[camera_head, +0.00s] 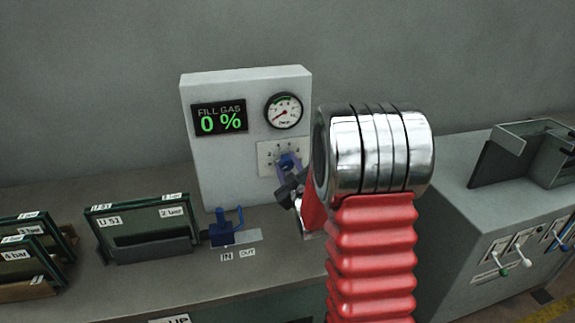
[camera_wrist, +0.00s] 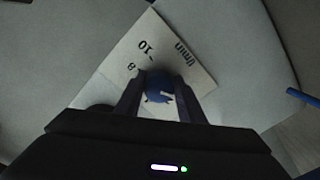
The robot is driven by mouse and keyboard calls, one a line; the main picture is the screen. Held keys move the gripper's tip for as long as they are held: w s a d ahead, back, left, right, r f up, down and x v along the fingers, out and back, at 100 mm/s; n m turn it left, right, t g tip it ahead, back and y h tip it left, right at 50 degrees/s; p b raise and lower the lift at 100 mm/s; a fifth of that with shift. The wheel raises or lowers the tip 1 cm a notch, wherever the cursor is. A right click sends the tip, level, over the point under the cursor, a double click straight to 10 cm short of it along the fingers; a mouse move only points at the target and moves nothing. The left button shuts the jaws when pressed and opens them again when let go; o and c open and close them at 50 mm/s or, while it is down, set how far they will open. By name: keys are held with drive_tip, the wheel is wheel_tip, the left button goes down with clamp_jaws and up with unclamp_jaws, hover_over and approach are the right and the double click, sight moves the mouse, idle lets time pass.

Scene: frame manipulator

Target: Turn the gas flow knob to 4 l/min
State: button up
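The gas flow knob (camera_head: 289,160) is blue and sits on a pale dial plate (camera_head: 266,158) on the front of the grey panel. In the wrist view the knob (camera_wrist: 158,86) is between my two fingers, with no clear gap on either side. My gripper (camera_wrist: 159,92) seems shut on it. In the head view my gripper (camera_head: 290,180) is at the knob, partly hidden by my red arm. The dial plate looks tilted in the wrist view, with "10", "8" and "l/min" visible. The knob's pointer setting cannot be read.
Above the knob are a round gauge (camera_head: 284,111) and a display (camera_head: 220,118) reading "FILL GAS 0 %". A blue valve (camera_head: 227,228) stands on the bench near the IN and OUT labels. Glass-like framed panels (camera_head: 140,228) stand at the left.

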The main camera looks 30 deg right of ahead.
drive_tip(key=c, duration=0.6)
drive_tip(key=shift+c, duration=0.2)
drive_tip(key=shift+m, duration=0.4)
drive_tip(key=m, duration=0.2)
drive_tip(key=shift+a+f+m, duration=0.1)
drive_tip(key=shift+m, duration=0.3)
drive_tip(key=m, duration=0.3)
drive_tip(key=shift+m, duration=0.3)
drive_tip(key=m, duration=1)
drive_tip(key=shift+f, duration=0.1)
drive_tip(key=shift+s+m, duration=0.1)
drive_tip(key=shift+m, duration=0.3)
